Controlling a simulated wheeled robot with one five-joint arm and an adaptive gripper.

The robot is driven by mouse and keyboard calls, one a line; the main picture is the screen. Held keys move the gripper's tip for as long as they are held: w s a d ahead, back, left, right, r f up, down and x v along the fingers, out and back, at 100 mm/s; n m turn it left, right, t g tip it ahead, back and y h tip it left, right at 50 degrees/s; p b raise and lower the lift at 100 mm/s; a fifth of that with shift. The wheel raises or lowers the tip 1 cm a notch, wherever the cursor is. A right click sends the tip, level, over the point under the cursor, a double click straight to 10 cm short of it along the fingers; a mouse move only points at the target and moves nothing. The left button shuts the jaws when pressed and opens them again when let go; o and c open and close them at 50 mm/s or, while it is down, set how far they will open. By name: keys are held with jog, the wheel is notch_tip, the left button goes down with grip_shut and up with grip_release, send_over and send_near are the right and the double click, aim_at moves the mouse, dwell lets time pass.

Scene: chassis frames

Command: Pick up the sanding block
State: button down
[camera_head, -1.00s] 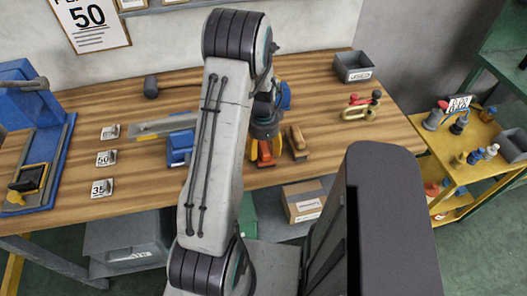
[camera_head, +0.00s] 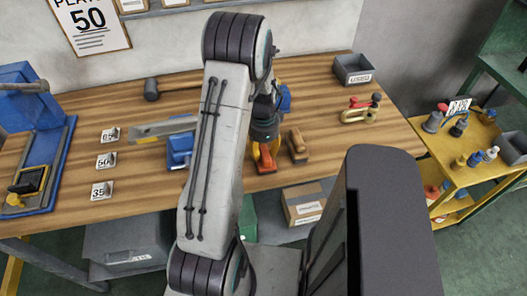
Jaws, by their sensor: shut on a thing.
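My gripper (camera_head: 266,138) points down over the front of the wooden workbench (camera_head: 345,130), just right of my upper arm link. It is shut on a small orange-red block (camera_head: 266,158), which appears to be the sanding block. My arm and the gripper body hide its upper part, and the fingertips are hard to make out. I cannot tell how far it is from the bench top. A brown wooden tool (camera_head: 297,146) with a rounded top lies close on the right, apart from the gripper.
A blue item (camera_head: 180,148) with a long flat strip stands left of my arm. A mallet (camera_head: 152,89), number tags (camera_head: 106,161), a red-and-yellow clamp (camera_head: 358,110) and a grey bin (camera_head: 353,70) are on the bench. A yellow cart (camera_head: 470,150) stands right.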

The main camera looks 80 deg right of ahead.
aim_at(265, 148)
jog(key=shift+r, duration=0.45)
jog(key=r, duration=0.2)
jog(key=r+b, duration=0.1)
jog(key=shift+s+r, duration=0.2)
jog(key=shift+s, duration=0.05)
jog(key=s+a+r+b, duration=0.1)
jog(key=s+a+r, duration=0.2)
jog(key=s+r, duration=0.3)
jog(key=s, duration=0.4)
jog(key=shift+s+a+r, duration=0.25)
jog(key=shift+a+r, duration=0.05)
jog(key=shift+a, duration=0.05)
